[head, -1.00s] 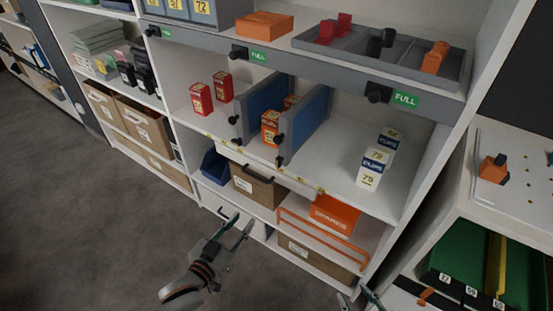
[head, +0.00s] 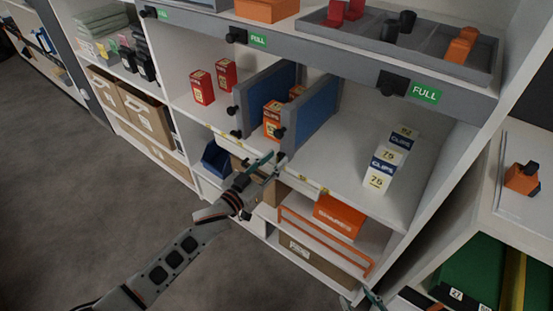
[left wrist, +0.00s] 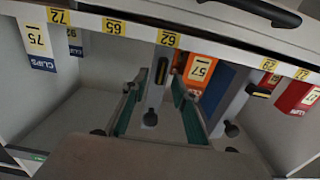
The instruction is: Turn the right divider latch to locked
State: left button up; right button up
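The right divider (head: 312,118) is a blue panel with a grey front edge on the middle shelf. Its front edge carries a black knob (head: 280,133), and a dark part below it is partly hidden behind my left gripper (head: 269,163). In the left wrist view, turned upside down, a dark upright latch piece (left wrist: 162,70) and a round knob (left wrist: 150,119) show on that edge. My left gripper (left wrist: 157,84) is open, its green fingers either side of the edge. Contact cannot be told. My right gripper (head: 360,299) shows only its tips at the bottom, spread apart.
The left divider (head: 268,88) stands close by, with orange boxes (head: 272,118) between the two. Red boxes (head: 202,88) stand to the left and clips boxes (head: 381,170) to the right. A shelf lip with yellow labels (left wrist: 112,26) runs beside my left fingers.

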pick_arm(q)
jog(key=shift+w+d, duration=0.4)
jog(key=shift+w, duration=0.1)
pick_arm(e)
jog(key=shift+w+d+r, duration=0.15)
jog(key=shift+w, duration=0.25)
pick_arm(q)
grip_shut()
